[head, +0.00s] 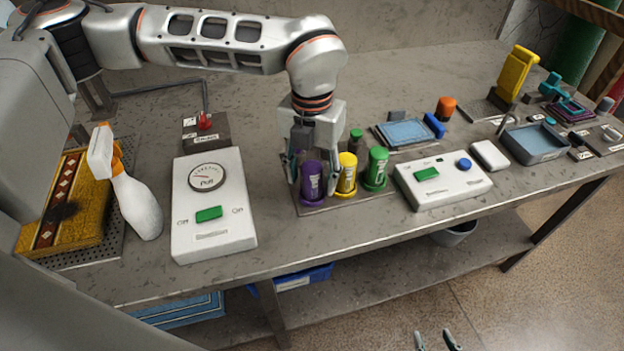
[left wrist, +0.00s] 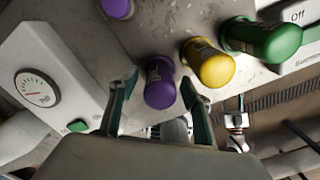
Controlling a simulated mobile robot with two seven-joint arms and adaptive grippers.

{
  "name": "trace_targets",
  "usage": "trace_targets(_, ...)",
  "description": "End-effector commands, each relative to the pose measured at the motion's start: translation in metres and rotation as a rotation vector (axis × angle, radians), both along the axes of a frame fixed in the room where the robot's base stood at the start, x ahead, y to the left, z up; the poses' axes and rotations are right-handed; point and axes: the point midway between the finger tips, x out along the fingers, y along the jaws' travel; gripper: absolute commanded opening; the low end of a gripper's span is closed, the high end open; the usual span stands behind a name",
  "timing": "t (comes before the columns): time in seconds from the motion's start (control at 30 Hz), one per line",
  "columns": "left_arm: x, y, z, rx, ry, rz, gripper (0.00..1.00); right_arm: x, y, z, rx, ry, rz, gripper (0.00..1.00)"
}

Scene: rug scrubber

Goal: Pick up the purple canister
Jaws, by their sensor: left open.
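The purple canister (head: 311,182) stands in front on a dark tray (head: 345,203), beside a yellow canister (head: 347,174) and a green canister (head: 376,168). My left gripper (head: 313,172) points down over the purple canister, open, with one finger on each side. In the left wrist view the purple canister (left wrist: 160,84) lies between the two spread fingertips (left wrist: 159,84); I cannot tell whether either touches it. My right gripper (head: 435,340) shows only its fingertips at the bottom edge, apart and empty, away from the table.
A white dial box (head: 212,238) stands left of the canisters, with a spray bottle (head: 135,195) further left. A white box with green and blue buttons (head: 442,184) is close on the right. Another green-topped canister (head: 356,140) stands behind. The table's front edge is near.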

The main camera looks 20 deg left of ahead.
Motion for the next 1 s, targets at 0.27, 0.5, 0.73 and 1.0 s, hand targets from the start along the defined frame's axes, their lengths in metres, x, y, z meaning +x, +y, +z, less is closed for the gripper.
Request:
trace_targets(0.27,0.0,0.0,0.001,0.0,0.0,0.0,0.05,0.0,0.0,-0.001,0.0,0.001,0.0,0.4)
trace_targets(0.5,0.0,0.0,0.001,0.0,0.0,0.0,0.05,-0.002,0.0,-0.004,-0.002,0.007,0.0,0.4)
trace_targets(0.73,0.001,0.0,0.01,0.0,-0.002,0.0,0.05,-0.002,-0.001,-0.004,-0.002,0.008,0.0,0.4)
trace_targets(1.0,0.002,0.0,0.055,-0.002,-0.007,0.001,0.05,-0.001,-0.001,-0.002,-0.002,0.006,-0.001,0.4)
